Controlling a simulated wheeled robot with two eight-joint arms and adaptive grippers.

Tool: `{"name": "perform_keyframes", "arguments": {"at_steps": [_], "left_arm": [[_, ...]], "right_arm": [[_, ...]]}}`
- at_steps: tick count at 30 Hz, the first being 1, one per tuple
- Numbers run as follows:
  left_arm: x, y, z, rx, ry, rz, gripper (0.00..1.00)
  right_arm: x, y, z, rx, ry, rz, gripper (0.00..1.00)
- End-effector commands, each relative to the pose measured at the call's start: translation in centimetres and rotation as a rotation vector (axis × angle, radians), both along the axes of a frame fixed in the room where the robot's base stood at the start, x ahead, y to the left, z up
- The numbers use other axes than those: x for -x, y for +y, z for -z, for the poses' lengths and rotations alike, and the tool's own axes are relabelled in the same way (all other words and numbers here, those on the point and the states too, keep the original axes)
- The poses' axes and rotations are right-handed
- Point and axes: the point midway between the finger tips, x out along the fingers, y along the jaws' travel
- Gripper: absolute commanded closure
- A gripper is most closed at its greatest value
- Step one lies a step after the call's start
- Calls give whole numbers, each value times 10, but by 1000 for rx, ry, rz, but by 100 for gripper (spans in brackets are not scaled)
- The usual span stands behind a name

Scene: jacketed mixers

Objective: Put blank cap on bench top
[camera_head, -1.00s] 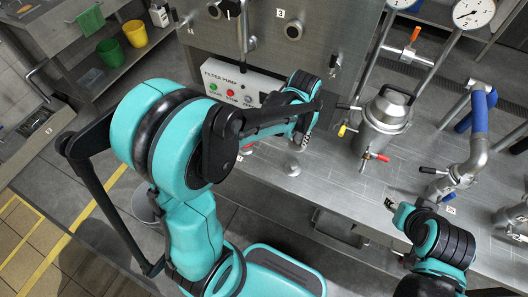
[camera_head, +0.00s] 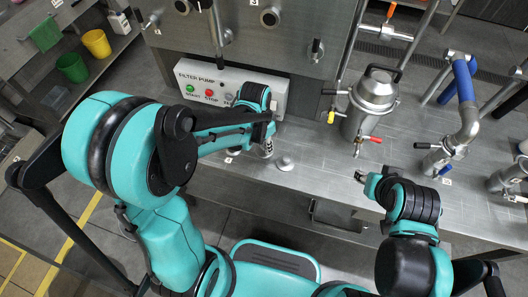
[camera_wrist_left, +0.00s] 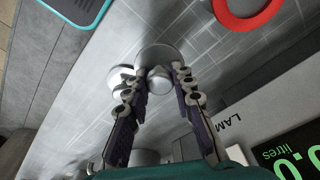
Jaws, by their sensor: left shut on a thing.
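My left gripper (camera_head: 265,150) is low over the steel bench top (camera_head: 310,190), in front of the filter pump box. In the left wrist view its fingers (camera_wrist_left: 155,80) are closed around the knob of a silvery round blank cap (camera_wrist_left: 155,53). In the head view the held cap is mostly hidden by the gripper, and I cannot tell whether it touches the bench. A similar silvery disc (camera_head: 285,163) sits on the bench just right of the gripper. My right gripper (camera_head: 361,177) hangs near the bench's front edge; its finger gap is too small to tell.
The filter pump box (camera_head: 230,88) stands behind my left gripper. A lidded metal vessel (camera_head: 373,100) with coloured valve handles stands to the right. Piping with a blue handle (camera_head: 463,82) is further right. Bare bench lies between the disc and the vessel.

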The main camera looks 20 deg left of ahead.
Motion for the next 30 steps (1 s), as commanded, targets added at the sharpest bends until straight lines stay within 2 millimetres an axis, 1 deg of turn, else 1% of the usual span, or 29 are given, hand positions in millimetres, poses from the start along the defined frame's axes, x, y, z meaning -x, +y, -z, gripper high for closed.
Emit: {"name": "perform_keyframes", "arguments": {"at_steps": [4,9,10,18,22,23,24,25,30], "left_arm": [[1,2,11,0,0,0,100],[1,2,38,0,0,0,100],[1,1,41,0,0,0,100],[1,1,41,0,0,0,100],[1,1,45,0,0,0,100],[1,1,44,0,0,0,68],[1,1,44,0,0,0,58],[1,1,44,0,0,0,55],[1,1,44,0,0,0,55]], "right_arm": [[0,0,6,0,0,0,60],[0,0,21,0,0,0,60],[0,0,22,0,0,0,60],[0,0,20,0,0,0,60],[0,0,25,0,0,0,60],[0,0,24,0,0,0,60],[0,0,23,0,0,0,60],[0,0,23,0,0,0,60],[0,0,23,0,0,0,60]]}}
